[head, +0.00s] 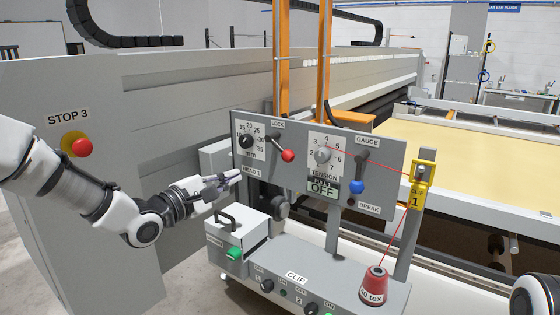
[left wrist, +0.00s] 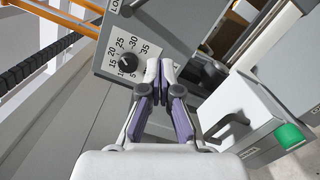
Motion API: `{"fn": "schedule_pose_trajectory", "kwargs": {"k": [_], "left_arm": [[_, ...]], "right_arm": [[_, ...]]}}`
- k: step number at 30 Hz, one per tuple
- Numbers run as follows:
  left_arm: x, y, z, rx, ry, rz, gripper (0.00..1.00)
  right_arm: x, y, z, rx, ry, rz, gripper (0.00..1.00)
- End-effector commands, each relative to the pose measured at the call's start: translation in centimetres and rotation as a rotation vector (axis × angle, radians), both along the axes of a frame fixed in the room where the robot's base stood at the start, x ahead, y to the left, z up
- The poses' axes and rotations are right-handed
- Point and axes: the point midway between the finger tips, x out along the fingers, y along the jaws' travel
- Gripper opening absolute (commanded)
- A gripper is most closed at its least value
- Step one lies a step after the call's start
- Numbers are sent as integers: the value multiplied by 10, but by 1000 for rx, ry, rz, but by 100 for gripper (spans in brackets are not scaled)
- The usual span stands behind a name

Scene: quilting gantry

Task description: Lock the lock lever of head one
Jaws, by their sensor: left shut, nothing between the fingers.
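The lock lever (head: 288,155) has a red ball knob and a dark arm. It sits on the grey head one panel (head: 300,190) under a LOCK label (head: 277,124), its knob down and to the right of its pivot. In the left wrist view only part of the LOCK label (left wrist: 115,7) shows at the top edge; the red knob is out of that view. My left gripper (head: 238,178) is shut and empty, at the panel's lower left near the HEAD 1 label, left of and below the knob and apart from it. Its closed fingertips (left wrist: 160,68) also show in the left wrist view.
Left of the lever is a mm dial (head: 246,141); right are a tension dial (head: 322,155) and a blue-knobbed gauge lever (head: 357,186). A grey box with a handle and green button (head: 234,253) stands below my gripper. A red thread cone (head: 374,285) stands lower right.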

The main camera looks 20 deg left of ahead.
Motion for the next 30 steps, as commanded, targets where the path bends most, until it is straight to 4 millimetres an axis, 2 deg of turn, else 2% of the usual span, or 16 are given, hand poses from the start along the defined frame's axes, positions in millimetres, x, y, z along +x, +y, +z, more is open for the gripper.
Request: {"fn": "schedule_pose_trajectory", "kwargs": {"k": [12,19,30], "left_arm": [[79,-38,5,6,2,-2,0],[74,-68,18,5,3,-2,0],[73,-73,18,3,2,0,0]], "right_arm": [[0,0,37,0,0,0,0],[0,0,53,0,0,0,0],[0,0,53,0,0,0,0]]}}
